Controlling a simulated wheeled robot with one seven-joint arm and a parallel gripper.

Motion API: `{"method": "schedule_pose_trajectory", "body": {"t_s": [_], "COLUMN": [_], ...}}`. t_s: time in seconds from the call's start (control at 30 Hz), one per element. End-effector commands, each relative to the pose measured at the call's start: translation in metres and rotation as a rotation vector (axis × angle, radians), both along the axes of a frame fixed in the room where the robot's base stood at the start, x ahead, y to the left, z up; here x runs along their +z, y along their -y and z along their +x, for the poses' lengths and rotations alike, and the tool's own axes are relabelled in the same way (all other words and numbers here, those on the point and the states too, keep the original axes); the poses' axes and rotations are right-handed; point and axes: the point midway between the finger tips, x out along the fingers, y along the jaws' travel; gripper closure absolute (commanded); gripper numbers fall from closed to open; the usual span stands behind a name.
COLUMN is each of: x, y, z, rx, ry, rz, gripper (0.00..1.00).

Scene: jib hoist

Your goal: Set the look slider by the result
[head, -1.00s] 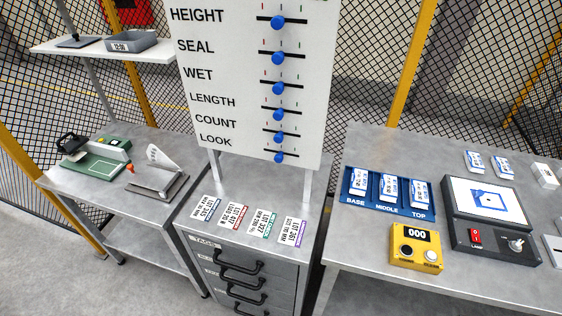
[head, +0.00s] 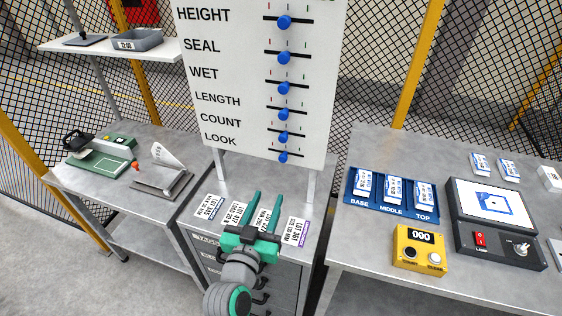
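The white board (head: 238,90) stands upright on the drawer cabinet, with rows labelled HEIGHT, SEAL, WET, LENGTH, COUNT and LOOK. The look slider (head: 283,157) is the lowest blue knob, near the middle of its track. The knobs above it also sit near the middle of their tracks. My gripper (head: 264,208) is below the board, over the cabinet top and its tags. Its two green fingers are apart with nothing between them. It is clear of the look slider and partly hides the tags.
Lot tags (head: 294,231) lie on the cabinet top. On the right table are a blue tray (head: 392,207) marked BASE, MIDDLE and TOP, a yellow counter (head: 420,250) reading 000, and a lamp box (head: 497,222). A green device (head: 100,160) stands on the left bench.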

Motion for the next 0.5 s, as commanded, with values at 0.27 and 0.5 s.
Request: {"method": "schedule_pose_trajectory", "body": {"t_s": [0.27, 0.5], "x": [0.037, 0.039], "y": [0.003, 0.012], "z": [0.015, 0.039], "rx": [-0.058, -0.063], "ry": [0.039, 0.043], "rz": [0.03, 0.03], "gripper": [0.62, 0.62]}}
